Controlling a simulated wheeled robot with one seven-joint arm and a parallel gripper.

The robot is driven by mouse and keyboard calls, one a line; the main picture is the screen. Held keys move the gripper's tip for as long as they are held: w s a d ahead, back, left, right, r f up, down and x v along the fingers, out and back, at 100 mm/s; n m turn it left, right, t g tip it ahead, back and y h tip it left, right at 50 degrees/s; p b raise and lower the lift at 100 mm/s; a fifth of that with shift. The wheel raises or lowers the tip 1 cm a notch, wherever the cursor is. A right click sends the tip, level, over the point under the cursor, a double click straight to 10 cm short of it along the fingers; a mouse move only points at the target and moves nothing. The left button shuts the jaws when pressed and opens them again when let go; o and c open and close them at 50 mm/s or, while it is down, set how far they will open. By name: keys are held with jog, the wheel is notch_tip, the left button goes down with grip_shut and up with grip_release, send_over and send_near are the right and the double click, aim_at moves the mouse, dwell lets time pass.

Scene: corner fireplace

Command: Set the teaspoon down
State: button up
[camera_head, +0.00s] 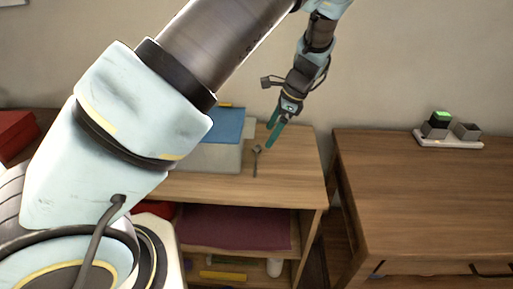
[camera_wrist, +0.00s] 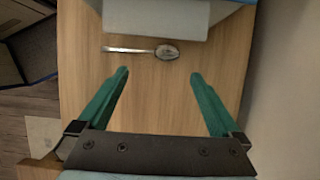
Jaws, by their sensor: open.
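The teaspoon (camera_wrist: 142,51) lies on the wooden top of a shelf unit (camera_head: 293,172), near a white box with a blue top. In the wrist view it lies crosswise, bowl to the right, beyond the fingertips. My gripper (camera_wrist: 160,73) has green fingers spread apart with only bare wood between them. In the head view the teaspoon (camera_head: 256,160) shows as a thin shape on the shelf top, and my gripper (camera_head: 272,137) is above and near it, pointing down. The gripper is open and empty, apart from the spoon.
The white box with a blue top (camera_head: 216,155) stands left of the spoon. Lower shelves hold a dark red item (camera_head: 235,228). Bare wood lies right of the spoon.

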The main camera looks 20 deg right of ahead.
aim_at(258, 150)
jog(key=shift+w+a+f, duration=0.15)
jog(key=shift+a+f, duration=0.15)
jog(key=shift+f, duration=0.35)
jog(key=p+x, duration=0.1)
jog(key=x, duration=0.1)
jog(key=a+p+x, duration=0.1)
jog(key=x, duration=0.1)
jog(key=shift+w+r, duration=0.1)
jog(key=shift+r, duration=0.05)
jog(key=shift+w+a+f, duration=0.1)
jog(key=shift+f, duration=0.5)
jog(key=shift+c, duration=0.4)
jog(key=c, duration=1.1)
jog(key=shift+r, duration=0.1)
